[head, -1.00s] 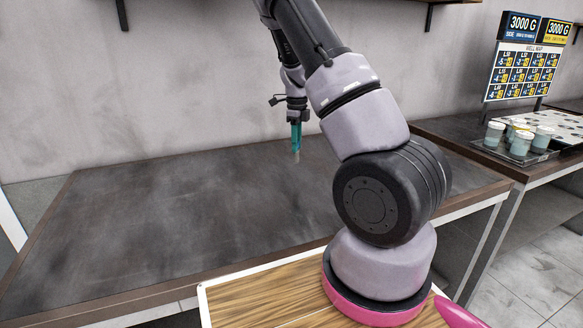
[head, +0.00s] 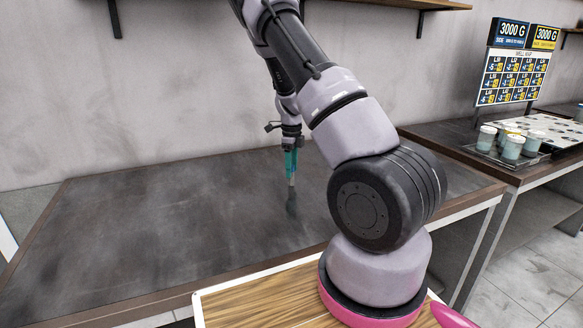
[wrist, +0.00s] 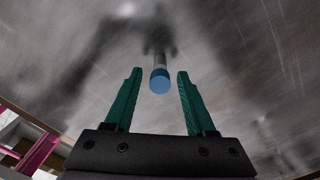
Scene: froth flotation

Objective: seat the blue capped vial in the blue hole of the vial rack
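The vial with a blue cap (wrist: 160,82) shows in the wrist view between and just beyond my teal fingertips, its grey body pointing away from me. My gripper (wrist: 159,75) is open, with a clear gap between the cap and each finger. In the head view my gripper (head: 290,168) points down over the dark table, and the vial's pale lower end (head: 292,183) shows under its tips. A dark patch lies on the tabletop below it. I cannot tell whether the vial touches the table. I cannot make out a vial rack with a blue hole.
The dark table (head: 150,225) is bare around my gripper. A second counter at the right holds a tray of several capped jars (head: 513,147), a pale panel with dark spots (head: 545,127) and a sign board (head: 513,75). Shelves run along the wall above.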

